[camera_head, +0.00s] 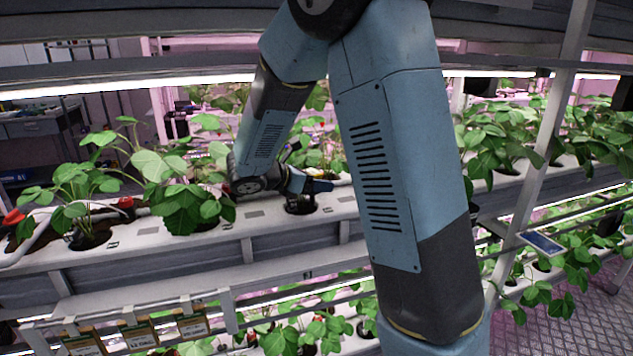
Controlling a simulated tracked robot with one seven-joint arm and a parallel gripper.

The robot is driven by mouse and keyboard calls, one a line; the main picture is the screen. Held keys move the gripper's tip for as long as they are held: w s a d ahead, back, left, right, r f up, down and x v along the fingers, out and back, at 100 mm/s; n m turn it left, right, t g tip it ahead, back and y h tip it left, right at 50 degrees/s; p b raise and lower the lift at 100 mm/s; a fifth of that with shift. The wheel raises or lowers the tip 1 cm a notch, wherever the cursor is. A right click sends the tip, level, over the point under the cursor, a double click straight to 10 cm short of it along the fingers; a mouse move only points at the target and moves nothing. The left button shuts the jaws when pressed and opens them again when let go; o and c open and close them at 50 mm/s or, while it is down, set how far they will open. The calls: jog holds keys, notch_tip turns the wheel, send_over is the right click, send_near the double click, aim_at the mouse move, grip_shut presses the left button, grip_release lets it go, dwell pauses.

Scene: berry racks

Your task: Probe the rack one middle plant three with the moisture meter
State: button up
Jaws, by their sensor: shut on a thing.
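A white planting trough (150,232) on the middle level of the rack holds leafy strawberry plants in round dark holes. One plant (75,195) stands at the left and a bushier plant (185,200) stands to its right. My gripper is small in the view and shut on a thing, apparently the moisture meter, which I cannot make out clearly. I cannot tell whether a probe tip is in the soil. Leaves (322,158) show behind the gripper.
My blue arm covers the centre and hides part of the trough. A slanted metal post (545,150) stands at the right, with more plants (500,135) beyond. Label cards (192,325) hang below the trough at the lower left. A lit shelf edge (120,88) runs above the plants.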

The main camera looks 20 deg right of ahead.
aim_at(316, 170)
jog(key=shift+f, duration=1)
dwell(1.0)
jog(key=shift+r, duration=0.65)
dwell(3.0)
jog(key=shift+r, duration=2.5)
